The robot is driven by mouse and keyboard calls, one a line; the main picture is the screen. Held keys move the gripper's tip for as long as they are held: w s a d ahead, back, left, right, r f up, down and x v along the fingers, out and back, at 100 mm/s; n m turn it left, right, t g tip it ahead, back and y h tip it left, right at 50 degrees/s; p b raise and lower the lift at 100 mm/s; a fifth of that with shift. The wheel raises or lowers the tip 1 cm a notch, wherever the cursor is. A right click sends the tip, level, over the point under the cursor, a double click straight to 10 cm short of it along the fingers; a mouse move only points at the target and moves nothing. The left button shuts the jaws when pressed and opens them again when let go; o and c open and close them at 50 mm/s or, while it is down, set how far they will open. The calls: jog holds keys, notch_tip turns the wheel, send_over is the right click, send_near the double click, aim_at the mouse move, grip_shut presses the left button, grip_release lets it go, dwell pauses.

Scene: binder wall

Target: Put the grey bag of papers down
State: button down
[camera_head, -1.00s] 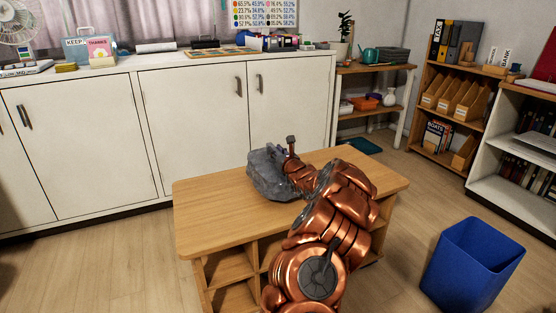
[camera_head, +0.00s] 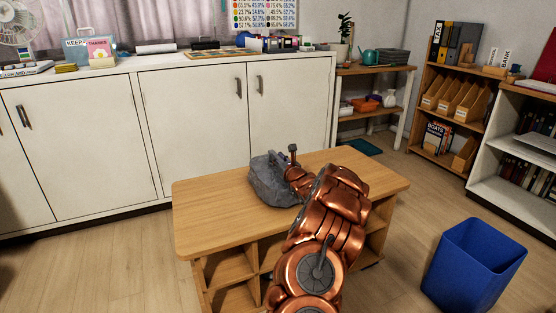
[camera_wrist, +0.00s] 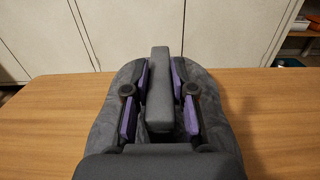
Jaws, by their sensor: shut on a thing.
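The grey bag (camera_head: 268,180) is at the wooden table (camera_head: 215,210), over the middle of its top. Its underside looks on or very near the tabletop; I cannot tell for sure that it touches. My gripper (camera_head: 292,172) is at the bag's right side in the head view, partly hidden by my copper arm. In the wrist view the bag (camera_wrist: 100,130) spreads below my gripper (camera_wrist: 160,100). Its purple-padded fingers stand on both sides of a raised grey strap or handle (camera_wrist: 160,70) and are shut on it.
The tabletop is clear around the bag. A white cabinet (camera_head: 195,130) stands behind the table. A blue bin (camera_head: 473,265) stands on the floor at the right. Shelves with binders (camera_head: 455,45) are at the back right.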

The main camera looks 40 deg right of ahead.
jog(key=shift+f, duration=0.1)
jog(key=c, duration=1)
grip_release()
jog(key=shift+r, duration=0.2)
jog(key=shift+s, duration=0.35)
jog(key=p+v, duration=0.1)
jog(key=v, duration=0.9)
jog(key=shift+s+a+p, duration=0.1)
jog(key=shift+p, duration=0.2)
jog(key=shift+s+a, duration=0.3)
jog(key=shift+s, duration=0.2)
